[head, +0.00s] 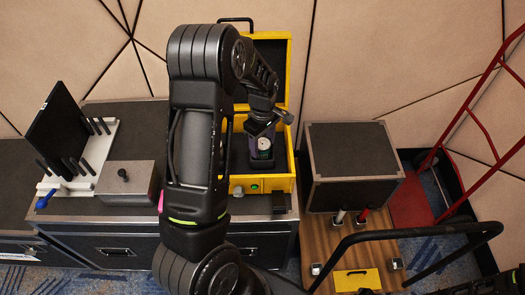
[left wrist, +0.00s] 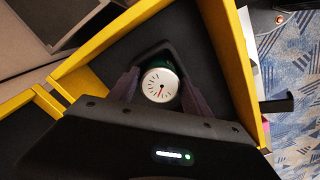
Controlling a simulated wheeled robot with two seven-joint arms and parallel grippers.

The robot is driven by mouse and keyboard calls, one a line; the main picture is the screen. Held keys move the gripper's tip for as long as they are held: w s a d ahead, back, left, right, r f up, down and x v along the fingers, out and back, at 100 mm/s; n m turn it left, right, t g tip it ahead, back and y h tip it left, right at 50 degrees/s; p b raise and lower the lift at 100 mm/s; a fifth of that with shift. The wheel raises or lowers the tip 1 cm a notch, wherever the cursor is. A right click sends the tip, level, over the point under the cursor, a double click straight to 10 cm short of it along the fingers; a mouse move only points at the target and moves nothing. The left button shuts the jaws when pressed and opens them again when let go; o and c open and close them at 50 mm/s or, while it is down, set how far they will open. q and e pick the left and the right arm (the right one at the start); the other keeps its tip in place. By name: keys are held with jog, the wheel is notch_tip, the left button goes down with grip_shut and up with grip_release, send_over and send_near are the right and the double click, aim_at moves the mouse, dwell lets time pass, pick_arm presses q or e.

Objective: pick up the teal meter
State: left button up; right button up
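The teal meter (head: 263,154) has a round white dial and stands in the open yellow case (head: 290,165). In the left wrist view the meter (left wrist: 160,86) shows its dial face with a red needle, and a strip of dark teal above it. My left gripper (head: 262,135) reaches down into the case with one finger on each side of the meter. In the left wrist view my left gripper's fingers (left wrist: 160,92) flank the dial closely. Whether they press on the meter's sides cannot be made out.
The yellow case walls stand close around my left gripper, with the raised lid (head: 273,50) behind. A dark box (head: 350,150) stands to the right on a wooden cart. A grey box (head: 126,180) and a white rack (head: 95,160) with black pegs are to the left.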

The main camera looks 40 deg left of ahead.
pick_arm(q)
grip_shut()
dwell(0.4)
jog(key=shift+r, duration=0.6)
notch_tip(320, 180, up, 9)
jog(key=shift+f+b, duration=0.1)
jog(key=shift+b, duration=0.75)
